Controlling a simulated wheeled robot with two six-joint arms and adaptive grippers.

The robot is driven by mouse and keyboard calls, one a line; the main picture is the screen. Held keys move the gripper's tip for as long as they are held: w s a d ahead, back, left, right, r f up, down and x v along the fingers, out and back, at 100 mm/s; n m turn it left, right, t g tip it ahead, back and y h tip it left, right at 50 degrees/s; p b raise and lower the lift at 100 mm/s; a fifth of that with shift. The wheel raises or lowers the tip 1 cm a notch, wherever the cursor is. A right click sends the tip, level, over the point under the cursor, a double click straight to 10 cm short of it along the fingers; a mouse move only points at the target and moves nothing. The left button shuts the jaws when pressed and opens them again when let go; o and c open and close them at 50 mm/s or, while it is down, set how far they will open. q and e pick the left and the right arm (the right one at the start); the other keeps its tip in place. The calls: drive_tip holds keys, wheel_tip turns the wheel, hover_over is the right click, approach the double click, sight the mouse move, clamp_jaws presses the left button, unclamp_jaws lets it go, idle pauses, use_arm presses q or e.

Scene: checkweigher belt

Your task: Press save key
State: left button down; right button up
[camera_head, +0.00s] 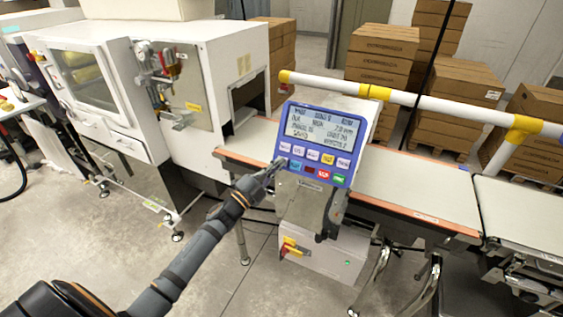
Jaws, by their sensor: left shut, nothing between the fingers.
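A blue control panel (353,115) with a lit display (321,128) stands tilted above the belt in the middle of the head view. The key labels are too small to read surely, so I cannot tell which is the save key. My left gripper (279,166) is shut and empty, with its tips at the panel's lower left corner, by the left end of the lower row. I cannot tell whether it touches a key. My right gripper is not seen.
The conveyor belt (410,189) runs behind the panel to the right. A white and yellow rail (430,103) crosses above it. A white cabinet machine (205,60) stands at the left. Stacked cartons (383,50) stand behind. A white box (325,258) with a red and yellow switch sits below the panel.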

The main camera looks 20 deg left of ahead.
use_arm(q)
drive_tip(key=shift+s+r, duration=0.35)
drive_tip(key=shift+s, duration=0.4)
drive_tip(key=s+p, duration=0.1)
drive_tip(key=s+r+p, duration=0.1)
drive_tip(key=s+p, duration=0.1)
drive_tip(key=s+r+p, duration=0.1)
drive_tip(key=shift+s+a+r, duration=0.1)
drive_tip(key=shift+s+r, duration=0.05)
drive_tip(key=shift+s, duration=0.1)
